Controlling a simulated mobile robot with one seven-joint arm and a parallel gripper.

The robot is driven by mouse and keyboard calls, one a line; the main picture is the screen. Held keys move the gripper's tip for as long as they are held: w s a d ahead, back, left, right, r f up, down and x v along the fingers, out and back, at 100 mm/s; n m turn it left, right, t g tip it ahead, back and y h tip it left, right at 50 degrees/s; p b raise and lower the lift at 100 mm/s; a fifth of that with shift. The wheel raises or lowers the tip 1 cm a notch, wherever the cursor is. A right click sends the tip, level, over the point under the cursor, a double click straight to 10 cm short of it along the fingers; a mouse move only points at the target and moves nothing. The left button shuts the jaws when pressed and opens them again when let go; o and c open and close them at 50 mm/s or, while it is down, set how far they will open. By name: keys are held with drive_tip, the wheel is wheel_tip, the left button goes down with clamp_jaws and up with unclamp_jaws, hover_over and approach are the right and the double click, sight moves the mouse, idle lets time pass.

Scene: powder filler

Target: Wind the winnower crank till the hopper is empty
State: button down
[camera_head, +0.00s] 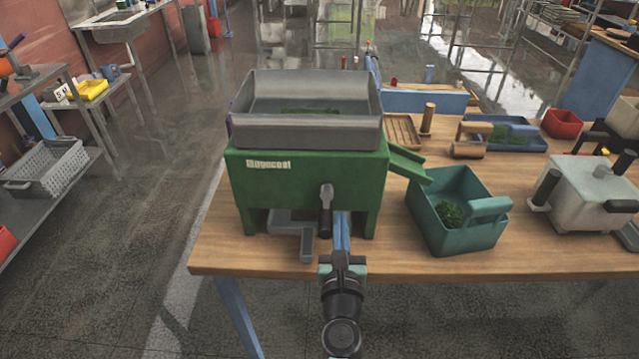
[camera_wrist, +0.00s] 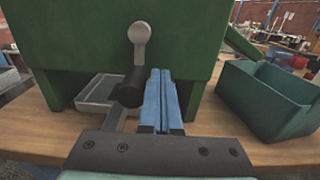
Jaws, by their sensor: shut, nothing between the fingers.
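The green winnower (camera_head: 305,185) stands on the wooden table with a grey hopper (camera_head: 305,127) on top. A small patch of green material (camera_head: 308,111) lies on the hopper floor. The crank (camera_head: 326,195) is on the front face, with its grey arm up and its black handle (camera_head: 325,222) hanging below; in the wrist view the black handle (camera_wrist: 131,88) is just left of my fingers. My gripper (camera_head: 342,230) has its blue fingers (camera_wrist: 163,98) together, with nothing between them, beside the handle. I cannot tell whether they touch it.
A teal bin (camera_head: 432,229) with green material (camera_head: 451,213) stands under the green chute (camera_head: 408,165) at the right. A grey tray (camera_head: 293,224) sits under the winnower. A white machine (camera_head: 590,190) stands farther right.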

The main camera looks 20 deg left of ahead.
sight(321, 240)
drive_tip(key=shift+s+a+f+b, duration=0.15)
drive_tip(key=shift+a+f, duration=0.05)
drive_tip(key=shift+a, duration=0.2)
drive_tip(key=shift+s+a+f+b, duration=0.1)
drive_tip(key=shift+a+f+b, duration=0.1)
drive_tip(key=shift+a, duration=0.3)
drive_tip(key=shift+s+a, duration=0.25)
drive_tip(key=shift+a, duration=0.65)
drive_tip(key=shift+s+a+r+p, duration=0.2)
drive_tip(key=shift+a+r+p, duration=0.1)
drive_tip(key=shift+a+p, duration=0.35)
drive_tip(key=shift+a, duration=0.2)
drive_tip(key=shift+s+a+r+p, duration=0.2)
drive_tip(key=shift+a+r+p, duration=0.35)
drive_tip(key=shift+r+p, duration=0.15)
drive_tip(key=shift+f, duration=0.1)
